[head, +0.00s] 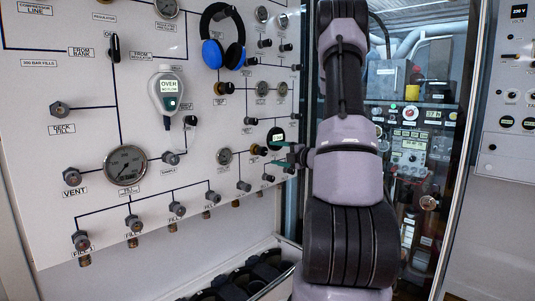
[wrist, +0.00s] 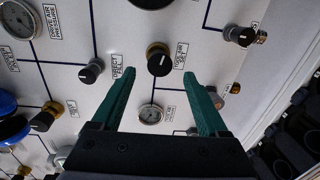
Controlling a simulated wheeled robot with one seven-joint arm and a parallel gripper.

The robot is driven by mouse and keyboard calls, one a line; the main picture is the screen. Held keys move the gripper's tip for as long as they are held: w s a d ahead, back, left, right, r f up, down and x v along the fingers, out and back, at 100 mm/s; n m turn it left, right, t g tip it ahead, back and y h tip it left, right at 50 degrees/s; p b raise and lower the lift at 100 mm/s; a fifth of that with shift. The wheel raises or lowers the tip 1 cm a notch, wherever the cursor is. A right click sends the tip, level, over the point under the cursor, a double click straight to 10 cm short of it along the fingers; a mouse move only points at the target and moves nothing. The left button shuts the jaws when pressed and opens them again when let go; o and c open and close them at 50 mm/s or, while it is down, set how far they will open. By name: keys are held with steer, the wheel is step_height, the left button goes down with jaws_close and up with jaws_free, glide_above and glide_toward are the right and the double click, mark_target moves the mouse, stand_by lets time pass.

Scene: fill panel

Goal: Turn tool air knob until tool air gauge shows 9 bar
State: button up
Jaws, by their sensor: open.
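The tool air knob (wrist: 158,60) is black with a brass collar and sits on the white panel. In the head view the knob (head: 258,150) is just left of my gripper. My gripper (wrist: 160,76) is open, with one green finger on each side of the knob in the wrist view. I see no contact, and the gap in depth is hard to judge. The small round tool air gauge (wrist: 151,115) is below the knob in the wrist view, joined by a line. It also shows in the head view (head: 224,156). Its needle is too small to read.
Another black knob (wrist: 91,71) and a brass-collared knob (wrist: 46,117) are to the left in the wrist view. A black fitting (wrist: 238,36) is to the right. Blue headphones (head: 222,40) hang higher on the panel. A crate (head: 250,280) stands below it.

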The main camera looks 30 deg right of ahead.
mark_target(265, 151)
steer(key=v, duration=0.4)
stand_by(2.4)
steer(key=w+a+n, duration=0.1)
steer(key=w+n, duration=0.2)
steer(key=n, duration=0.3)
steer(key=w+a+n, duration=0.1)
steer(key=w+n, duration=0.2)
steer(key=n, duration=0.2)
steer(key=w+a+n, duration=0.1)
steer(key=w+n, duration=0.2)
steer(key=n, duration=0.3)
steer(key=shift+a+f+n+t+y, duration=0.2)
steer(key=shift+n+t+y, duration=0.1)
steer(key=shift+t, duration=0.1)
jaws_close()
